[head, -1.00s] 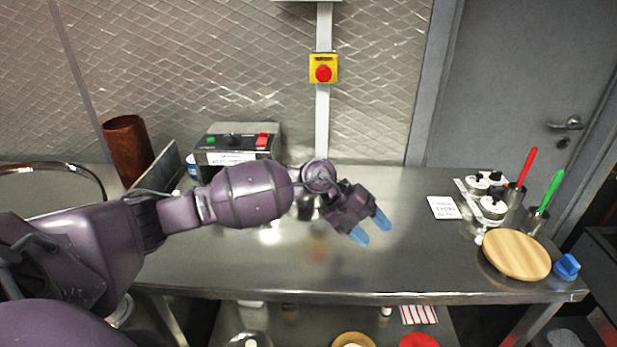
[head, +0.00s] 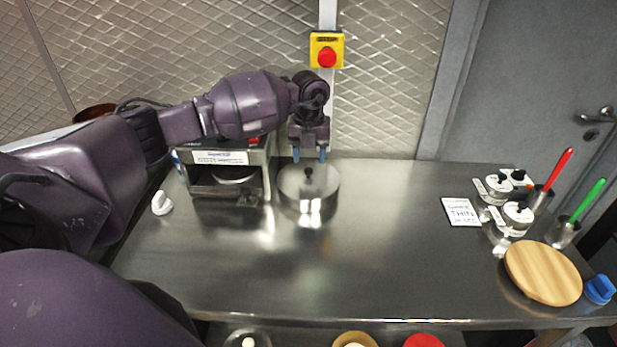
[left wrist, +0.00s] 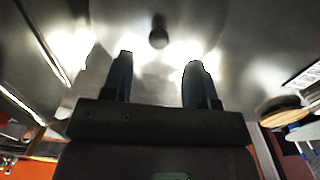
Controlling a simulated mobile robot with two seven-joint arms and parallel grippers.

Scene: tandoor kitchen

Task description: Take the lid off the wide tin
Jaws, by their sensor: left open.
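The wide tin (head: 308,205) is a low, round, shiny metal tin standing on the steel counter. Its lid (head: 292,180) is on top, with a small black knob (head: 308,175) at the middle. My left gripper (head: 310,157) points down above the far part of the lid, with its blue fingertips apart and nothing between them. In the left wrist view the knob (left wrist: 158,38) shows ahead of the open fingers, between their lines. I cannot tell the exact height of the fingertips above the lid. My right gripper is not in view.
A metal machine (head: 222,175) stands close left of the tin. A small white object (head: 161,203) lies further left. At the right are a printed card (head: 461,212), small lidded pots (head: 516,217) and a round wooden board (head: 543,272). The counter's middle (head: 390,250) is clear.

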